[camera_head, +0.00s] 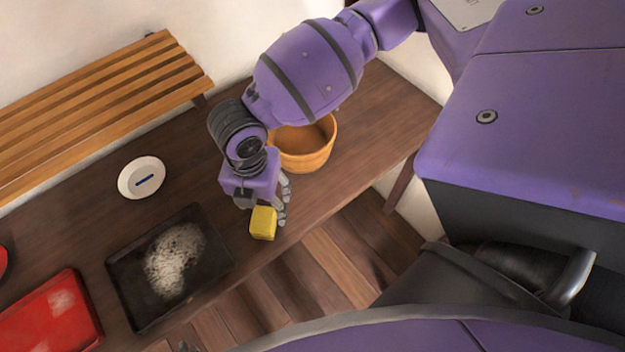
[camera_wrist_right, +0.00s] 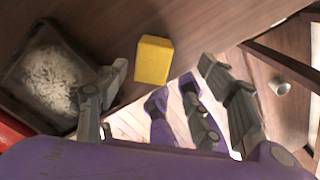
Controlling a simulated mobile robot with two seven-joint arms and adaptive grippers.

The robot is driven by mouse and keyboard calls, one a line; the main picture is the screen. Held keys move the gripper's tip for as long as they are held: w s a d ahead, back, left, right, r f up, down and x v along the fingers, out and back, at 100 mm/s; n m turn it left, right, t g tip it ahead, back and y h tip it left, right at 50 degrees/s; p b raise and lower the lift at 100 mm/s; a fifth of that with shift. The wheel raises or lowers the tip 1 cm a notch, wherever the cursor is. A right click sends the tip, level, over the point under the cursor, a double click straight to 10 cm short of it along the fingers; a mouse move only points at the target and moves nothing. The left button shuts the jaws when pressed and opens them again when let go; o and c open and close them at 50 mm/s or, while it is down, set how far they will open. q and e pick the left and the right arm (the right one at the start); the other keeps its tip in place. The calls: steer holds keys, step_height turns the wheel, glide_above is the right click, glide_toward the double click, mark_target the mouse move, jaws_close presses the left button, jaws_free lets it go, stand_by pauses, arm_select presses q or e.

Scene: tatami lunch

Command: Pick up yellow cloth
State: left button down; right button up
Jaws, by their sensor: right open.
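The yellow cloth (camera_head: 263,223) is a small, block-like folded piece at the table's front edge, right of the black tray. It also shows in the right wrist view (camera_wrist_right: 153,60), upper middle, with its lower end near the table edge. My right gripper (camera_head: 270,203) is over the table beside the cloth and partly overlaps it in the head view. In the right wrist view its fingers (camera_wrist_right: 163,70) are spread wide, with the cloth seen beyond the gap between them. They hold nothing. My left gripper is not seen in the head view.
A black tray (camera_head: 121,272) with a whitish patch lies left of the cloth. A red tray (camera_head: 45,318) is at the lower left. A white dish (camera_head: 141,178) and a wooden bowl (camera_head: 306,155) stand farther back. A slatted bench (camera_head: 95,105) is behind the table.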

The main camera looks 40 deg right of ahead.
mark_target(263, 219)
steer(key=shift+s+a+f, duration=0.15)
steer(key=shift+s+f, duration=0.05)
steer(key=shift+f, duration=0.25)
steer(key=f, duration=0.4)
steer(key=a+f, duration=0.1)
steer(key=f, duration=0.2)
steer(key=shift+c, duration=0.4)
steer(key=c, duration=1.1)
steer(key=shift+w, duration=0.1)
steer(key=shift+c, duration=0.2)
steer(key=shift+r, duration=0.15)
